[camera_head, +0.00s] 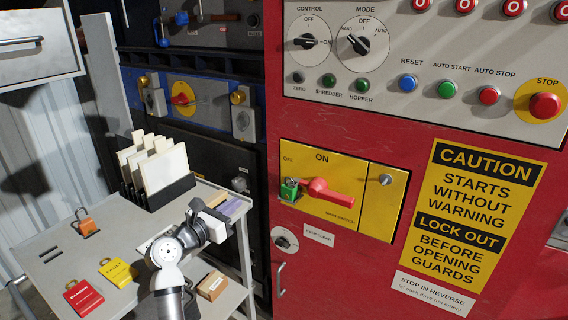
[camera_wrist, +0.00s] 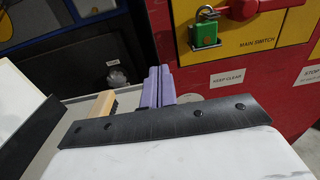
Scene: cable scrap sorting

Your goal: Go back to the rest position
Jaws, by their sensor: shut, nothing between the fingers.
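My gripper (camera_wrist: 158,86) shows in the wrist view as two purple fingers side by side, shut with nothing between them. In the head view my gripper (camera_head: 234,207) is over the right side of the grey table, left of the red cabinet. A green padlock (camera_head: 289,190) hangs at the left of the yellow main switch panel (camera_head: 384,212), beside the red switch handle (camera_head: 328,192). The padlock (camera_wrist: 206,30) also shows in the wrist view, apart from my fingers, with its shackle up at the switch.
The red cabinet (camera_head: 345,130) stands close on the right.

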